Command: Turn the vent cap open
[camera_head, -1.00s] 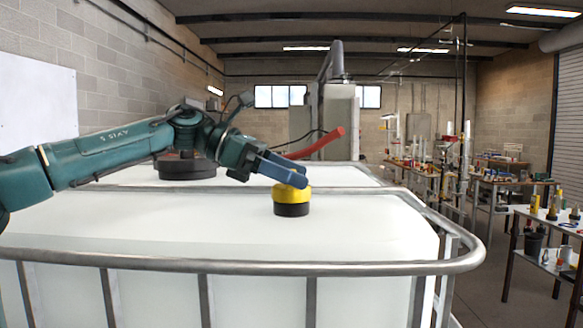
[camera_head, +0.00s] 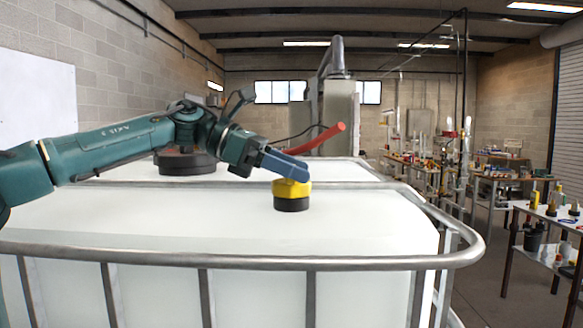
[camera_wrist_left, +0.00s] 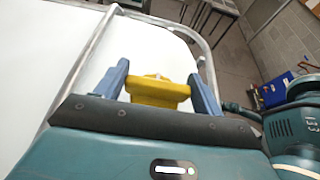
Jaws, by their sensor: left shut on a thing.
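The vent cap (camera_head: 291,188) is yellow and sits on a black base (camera_head: 291,204) on top of the white tank (camera_head: 370,225). My left gripper (camera_head: 303,174) reaches in from the left, its blue fingers at the top of the cap. In the left wrist view the yellow cap (camera_wrist_left: 158,91) lies between the two blue fingers (camera_wrist_left: 160,88), which are shut on it. In the head view the near finger hides part of the cap's top. My right gripper is not in view.
A metal rail (camera_head: 240,264) runs around the tank's top edge. A large black lid (camera_head: 186,163) lies behind my left arm. A red handle-like bar (camera_head: 322,139) rises behind the gripper. Cluttered workbenches (camera_head: 553,221) stand at the right. The tank top right of the cap is clear.

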